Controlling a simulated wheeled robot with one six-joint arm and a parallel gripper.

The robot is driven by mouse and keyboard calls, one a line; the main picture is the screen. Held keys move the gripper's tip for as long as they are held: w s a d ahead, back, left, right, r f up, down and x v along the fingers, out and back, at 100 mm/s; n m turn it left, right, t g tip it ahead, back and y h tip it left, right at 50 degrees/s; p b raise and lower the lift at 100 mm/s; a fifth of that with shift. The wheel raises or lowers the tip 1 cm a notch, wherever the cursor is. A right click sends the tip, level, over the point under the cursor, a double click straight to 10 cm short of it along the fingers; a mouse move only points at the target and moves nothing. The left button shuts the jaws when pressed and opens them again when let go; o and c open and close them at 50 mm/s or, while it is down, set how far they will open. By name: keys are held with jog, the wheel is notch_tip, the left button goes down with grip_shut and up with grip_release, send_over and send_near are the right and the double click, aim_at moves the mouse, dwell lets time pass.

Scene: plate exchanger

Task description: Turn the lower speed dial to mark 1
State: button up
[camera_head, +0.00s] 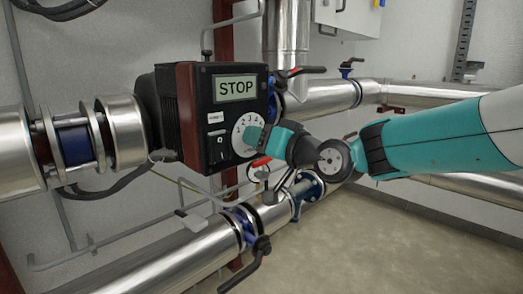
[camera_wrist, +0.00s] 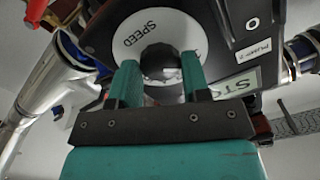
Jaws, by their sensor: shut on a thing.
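The speed dial is a white disc (camera_head: 238,141) with numbers, on the front of a black pump control box (camera_head: 196,95). In the wrist view the dial disc (camera_wrist: 118,42) shows the word SPEED and a dark round knob (camera_wrist: 158,60) at its centre. My gripper (camera_head: 256,138) reaches the dial from the right. In the wrist view its two teal fingers (camera_wrist: 163,75) stand on either side of the knob, shut on it. The fingers and knob hide part of the scale, and the pointer's mark cannot be read.
A display (camera_head: 236,88) above the dial reads STOP. A black rocker switch (camera_head: 217,147) sits left of the dial. A red-handled valve (camera_head: 262,162) and gauge lie just below my gripper. Steel pipes (camera_head: 165,262) run below and behind; open floor (camera_head: 400,250) lies at right.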

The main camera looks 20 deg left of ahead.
jog(key=shift+n+b, duration=0.4)
jog(key=shift+n, duration=0.2)
jog(key=o, duration=0.9)
jog(key=shift+o, duration=0.2)
jog(key=b+v, duration=0.1)
jog(key=v, duration=1.6)
jog(key=shift+s+d, duration=0.2)
